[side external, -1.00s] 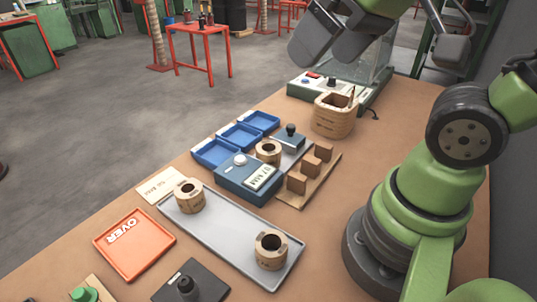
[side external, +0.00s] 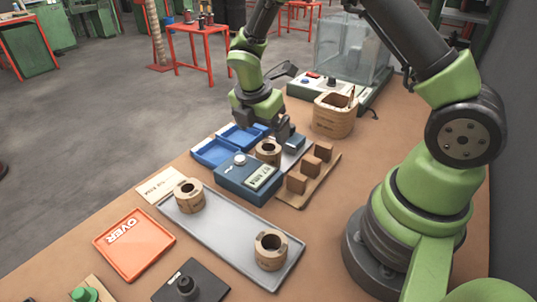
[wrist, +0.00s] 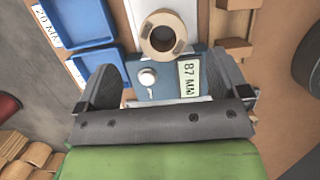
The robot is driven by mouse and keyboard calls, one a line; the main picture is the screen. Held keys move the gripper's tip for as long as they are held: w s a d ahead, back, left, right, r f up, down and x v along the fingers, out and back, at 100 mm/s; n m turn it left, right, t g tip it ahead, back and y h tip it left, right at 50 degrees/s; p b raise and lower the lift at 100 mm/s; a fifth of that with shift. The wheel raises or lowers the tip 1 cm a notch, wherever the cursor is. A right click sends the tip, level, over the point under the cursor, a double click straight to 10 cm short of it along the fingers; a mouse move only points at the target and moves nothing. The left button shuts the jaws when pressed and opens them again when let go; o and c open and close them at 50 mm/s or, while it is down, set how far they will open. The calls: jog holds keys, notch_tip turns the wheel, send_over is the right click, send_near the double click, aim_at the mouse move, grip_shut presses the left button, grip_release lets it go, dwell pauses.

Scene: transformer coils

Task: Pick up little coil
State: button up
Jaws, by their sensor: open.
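One tan, ring-shaped coil (side external: 268,151) stands upright on the plate of the blue gauge, its open top facing up. The wrist view shows this coil (wrist: 163,36) from above, just beyond my fingertips and roughly centred between them. Two more coils stand on the grey tray, one at its left end (side external: 188,203) and one at its right end (side external: 271,258). Which is the little one is hard to tell by size. My gripper (side external: 268,124) is above and behind the gauge coil, pointing down. It is open and empty, its fingers (wrist: 163,68) spread wide.
The blue gauge (side external: 238,184) with a display is close in front of the coil. Blue bins (side external: 214,154) are left, wooden blocks (side external: 297,183) on a board right. A wooden holder (side external: 333,120) stands behind. The grey tray (side external: 228,231) and orange OVER tray (side external: 133,258) are in front.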

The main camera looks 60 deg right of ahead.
aim_at(270, 153)
jog(key=x, duration=0.8)
jog(key=shift+s+f, duration=0.2)
jog(key=shift+f, duration=0.1)
jog(key=c, duration=1.1)
